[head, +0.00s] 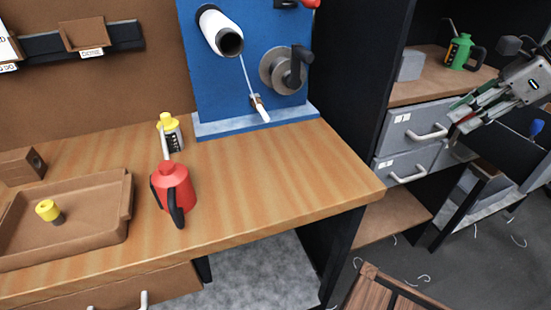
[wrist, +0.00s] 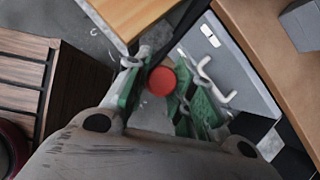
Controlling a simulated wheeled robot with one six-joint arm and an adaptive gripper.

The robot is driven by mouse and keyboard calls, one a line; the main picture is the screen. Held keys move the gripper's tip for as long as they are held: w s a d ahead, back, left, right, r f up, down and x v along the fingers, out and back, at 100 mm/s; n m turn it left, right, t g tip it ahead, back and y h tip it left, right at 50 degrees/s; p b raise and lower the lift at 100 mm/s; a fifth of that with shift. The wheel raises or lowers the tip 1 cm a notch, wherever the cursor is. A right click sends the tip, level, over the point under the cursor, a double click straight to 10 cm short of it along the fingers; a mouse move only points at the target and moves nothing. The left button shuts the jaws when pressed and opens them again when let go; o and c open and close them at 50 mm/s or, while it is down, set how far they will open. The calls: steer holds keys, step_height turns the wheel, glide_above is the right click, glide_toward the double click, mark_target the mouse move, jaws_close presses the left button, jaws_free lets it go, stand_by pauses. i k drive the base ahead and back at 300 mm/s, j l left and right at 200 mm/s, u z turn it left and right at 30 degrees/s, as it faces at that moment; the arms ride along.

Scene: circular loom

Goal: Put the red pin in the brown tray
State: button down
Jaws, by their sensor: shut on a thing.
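My gripper (head: 464,116) is at the right in the head view, in front of the grey drawers and far from the brown tray. It is shut on the red pin, whose round red end (wrist: 161,81) shows between the green-padded fingers in the wrist view. The rest of the pin is hidden there.
A red oil can (head: 174,190) stands right of the tray, with a yellow-capped bottle (head: 169,130) behind it. A blue panel (head: 213,85) with a spool rises at the back. The table's right part (head: 290,165) is clear. Grey drawers (head: 411,124) stand beyond its right edge.

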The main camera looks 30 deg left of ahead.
mark_target(104, 202)
steer(key=k+u, duration=0.2)
steer(key=u, duration=0.2)
steer(key=k+j+u, duration=0.1)
steer(key=k+u, duration=0.15)
steer(key=u, duration=0.15)
steer(key=k+j+u, duration=0.15)
steer(key=u, duration=0.3)
steer(key=i+u, duration=0.6)
steer(key=k+l, duration=0.05)
